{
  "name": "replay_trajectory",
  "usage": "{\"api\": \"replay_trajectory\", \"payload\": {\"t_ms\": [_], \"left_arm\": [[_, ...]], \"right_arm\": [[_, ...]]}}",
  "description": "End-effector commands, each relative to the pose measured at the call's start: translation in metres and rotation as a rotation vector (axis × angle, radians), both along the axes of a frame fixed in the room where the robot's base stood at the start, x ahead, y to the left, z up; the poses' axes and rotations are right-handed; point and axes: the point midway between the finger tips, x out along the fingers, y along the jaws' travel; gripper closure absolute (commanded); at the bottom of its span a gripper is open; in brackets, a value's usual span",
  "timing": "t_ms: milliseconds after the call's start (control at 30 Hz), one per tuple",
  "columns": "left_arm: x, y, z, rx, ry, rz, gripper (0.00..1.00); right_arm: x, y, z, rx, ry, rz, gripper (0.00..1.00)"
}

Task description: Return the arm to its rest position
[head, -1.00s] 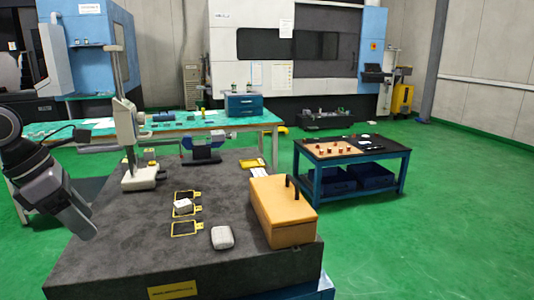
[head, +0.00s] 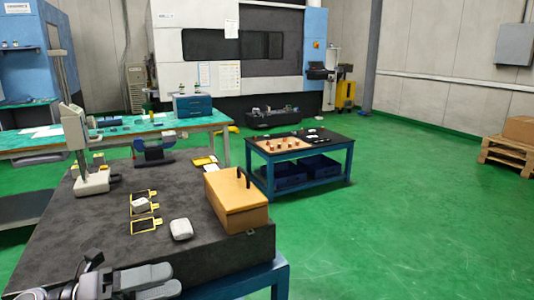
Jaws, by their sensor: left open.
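My left gripper (head: 165,280) shows at the bottom left of the head view, low in the picture in front of the dark granite table (head: 90,225). Its two grey fingers point right and are slightly apart, with nothing seen between them. Part of my left arm's wrist shows beside it, cut off by the lower edge. My right gripper is not in view.
On the granite table stand an orange box (head: 237,203), a whitish block (head: 181,229), yellow frames (head: 144,225) and a height gauge (head: 92,180). A blue table (head: 300,150) stands behind right. Green floor (head: 400,230) is clear at right.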

Motion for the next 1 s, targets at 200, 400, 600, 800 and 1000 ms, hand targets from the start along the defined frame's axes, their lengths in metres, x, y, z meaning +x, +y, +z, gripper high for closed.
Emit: {"api": "replay_trajectory", "payload": {"t_ms": [200, 400, 600, 800, 1000], "left_arm": [[0.007, 0.006, -0.053, -0.532, 0.459, 0.319, 0.39], [-0.019, 0.027, -0.156, -0.914, 0.974, 0.675, 0.39], [-0.09, 0.025, -0.257, -1.156, 1.46, 0.995, 0.39], [-0.138, 0.014, -0.298, -1.238, 1.696, 1.139, 0.39], [-0.144, 0.012, -0.303, -1.246, 1.728, 1.157, 0.39]], "right_arm": [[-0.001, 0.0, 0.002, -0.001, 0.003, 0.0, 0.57], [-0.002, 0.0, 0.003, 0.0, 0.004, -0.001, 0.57], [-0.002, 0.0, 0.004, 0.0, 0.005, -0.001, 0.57], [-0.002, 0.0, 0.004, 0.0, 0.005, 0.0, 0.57], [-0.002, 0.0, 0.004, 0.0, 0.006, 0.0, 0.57]]}}
